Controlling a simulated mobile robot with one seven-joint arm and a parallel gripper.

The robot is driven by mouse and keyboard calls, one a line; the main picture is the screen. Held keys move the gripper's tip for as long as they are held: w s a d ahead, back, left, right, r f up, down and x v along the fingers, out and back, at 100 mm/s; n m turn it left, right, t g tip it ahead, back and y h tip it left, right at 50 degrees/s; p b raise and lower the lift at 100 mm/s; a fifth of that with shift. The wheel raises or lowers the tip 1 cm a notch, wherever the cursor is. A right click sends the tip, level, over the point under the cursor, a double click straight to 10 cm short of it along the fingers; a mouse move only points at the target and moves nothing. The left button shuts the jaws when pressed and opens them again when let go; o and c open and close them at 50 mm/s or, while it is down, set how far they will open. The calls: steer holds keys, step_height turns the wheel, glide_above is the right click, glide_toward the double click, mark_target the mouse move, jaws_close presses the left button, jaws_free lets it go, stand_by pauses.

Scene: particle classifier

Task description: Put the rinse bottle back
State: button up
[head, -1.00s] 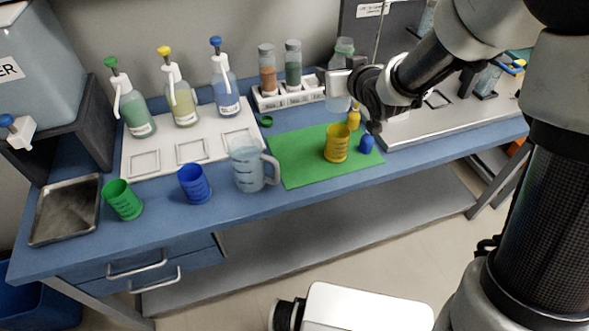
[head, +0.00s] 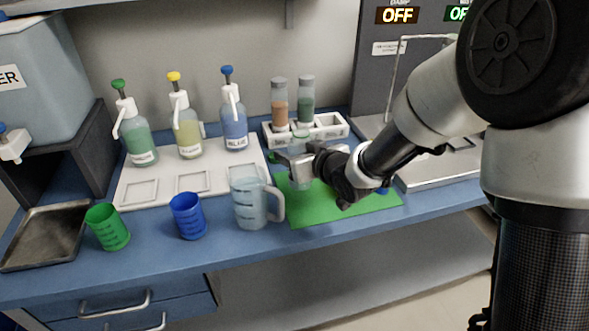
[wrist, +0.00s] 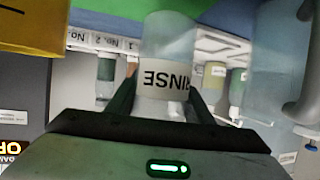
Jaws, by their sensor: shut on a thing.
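My gripper (head: 298,168) is shut on the rinse bottle (head: 300,148). In the head view the pale, translucent bottle is upright over the back left part of the green mat (head: 335,212), partly hidden by the gripper. In the wrist view the rinse bottle (wrist: 165,82) shows upside down, its white "RINSE" label between the two fingers of my gripper (wrist: 162,100). I cannot tell how far its base is above the bench.
The white rack (head: 328,128) with two tubes stands behind. The clear jug (head: 250,203) is just left of the mat, with the blue beaker (head: 188,217) and green beaker (head: 108,228) further left. Pump bottles stand on the white tray (head: 190,183). A yellow beaker (wrist: 48,24) shows in the wrist view.

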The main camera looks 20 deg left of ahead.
steer(key=shift+f+b, duration=0.5)
steer(key=shift+f, duration=1.15)
steer(key=shift+f, duration=0.1)
steer(key=shift+f, duration=0.15)
steer(key=o, duration=1.3)
